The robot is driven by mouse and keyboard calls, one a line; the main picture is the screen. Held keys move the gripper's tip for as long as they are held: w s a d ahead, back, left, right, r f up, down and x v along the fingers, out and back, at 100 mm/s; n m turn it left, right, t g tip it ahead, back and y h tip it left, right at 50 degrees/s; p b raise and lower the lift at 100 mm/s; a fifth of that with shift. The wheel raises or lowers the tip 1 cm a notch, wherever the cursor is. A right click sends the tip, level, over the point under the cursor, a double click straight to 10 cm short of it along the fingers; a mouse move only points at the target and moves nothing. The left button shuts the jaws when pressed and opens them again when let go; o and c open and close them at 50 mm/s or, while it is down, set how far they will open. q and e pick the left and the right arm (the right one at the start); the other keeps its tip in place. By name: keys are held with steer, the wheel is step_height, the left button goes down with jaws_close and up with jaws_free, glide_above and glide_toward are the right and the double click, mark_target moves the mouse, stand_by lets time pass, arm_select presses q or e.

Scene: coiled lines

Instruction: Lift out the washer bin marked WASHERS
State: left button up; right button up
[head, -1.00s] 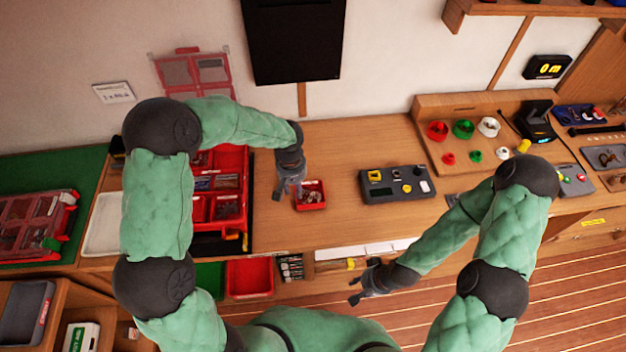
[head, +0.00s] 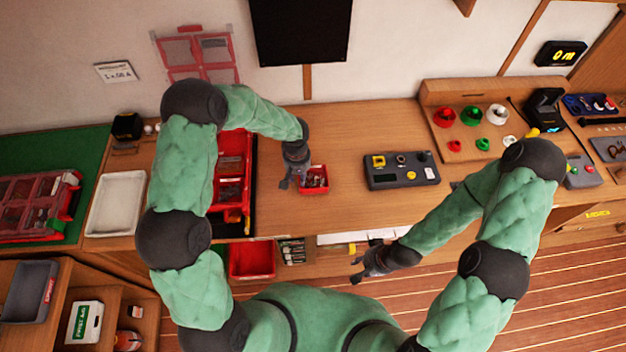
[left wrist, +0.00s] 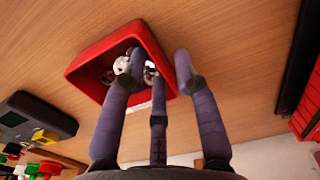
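A small red open bin (head: 316,189) sits on the wooden bench with small metallic parts in it. It also shows in the left wrist view (left wrist: 85,72); no readable WASHERS marking shows on it. My left gripper (head: 291,184) is at the bin's left side in the head view. In the left wrist view, its fingers (left wrist: 158,65) are spread: two reach over the bin's opening and one stands beside its right wall. No firm hold shows. My right gripper (head: 357,270) is open and empty, in front of the bench edge.
A red case (head: 234,175) with compartments stands left of the bin. A dark panel (head: 402,181) lies to its right, with bare bench between. A white tray (head: 117,204) is farther left. A red bin (head: 251,261) is below the bench front.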

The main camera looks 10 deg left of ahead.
arm_select(q)
steer(key=shift+f, duration=0.9)
jaws_close()
steer(key=shift+r, duration=0.1)
